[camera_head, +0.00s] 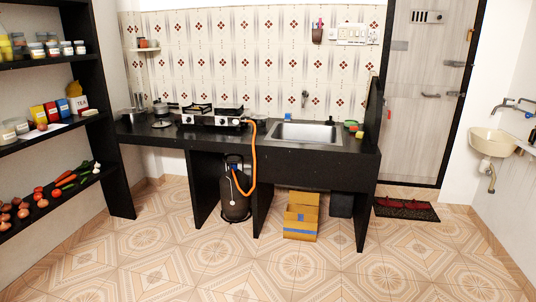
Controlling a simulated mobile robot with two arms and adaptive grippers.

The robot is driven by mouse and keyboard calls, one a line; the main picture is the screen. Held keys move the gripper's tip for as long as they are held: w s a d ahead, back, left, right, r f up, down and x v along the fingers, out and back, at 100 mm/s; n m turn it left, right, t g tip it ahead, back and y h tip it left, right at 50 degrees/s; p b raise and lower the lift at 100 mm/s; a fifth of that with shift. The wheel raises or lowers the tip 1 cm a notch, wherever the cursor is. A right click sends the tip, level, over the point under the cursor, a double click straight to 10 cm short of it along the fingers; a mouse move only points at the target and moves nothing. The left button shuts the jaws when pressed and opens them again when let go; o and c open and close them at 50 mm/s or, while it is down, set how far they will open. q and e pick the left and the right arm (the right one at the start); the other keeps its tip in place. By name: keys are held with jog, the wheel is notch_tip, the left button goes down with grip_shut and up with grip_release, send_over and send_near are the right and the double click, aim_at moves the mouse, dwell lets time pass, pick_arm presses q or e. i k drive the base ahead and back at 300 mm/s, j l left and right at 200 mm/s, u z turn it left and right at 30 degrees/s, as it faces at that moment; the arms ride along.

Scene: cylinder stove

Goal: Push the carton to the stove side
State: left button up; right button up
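An open cardboard carton (301,214) with blue tape stands on the tiled floor under the sink part of the black counter. Its front flap hangs towards me. The two-burner stove (214,117) sits on the counter to the left of the sink. A dark gas cylinder (235,195) stands in the bay under the stove, with an orange hose running up to the stove. A black counter leg (263,198) stands between the cylinder and the carton. Neither of my grippers shows in the head view.
A dark bin (341,204) stands right of the carton, close to the right counter leg. A doormat (406,209) lies before the door. Black shelves (118,165) with jars and vegetables line the left wall. The floor (200,265) in front of the counter is clear.

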aim_at(293, 229)
jog(key=i, duration=4.2)
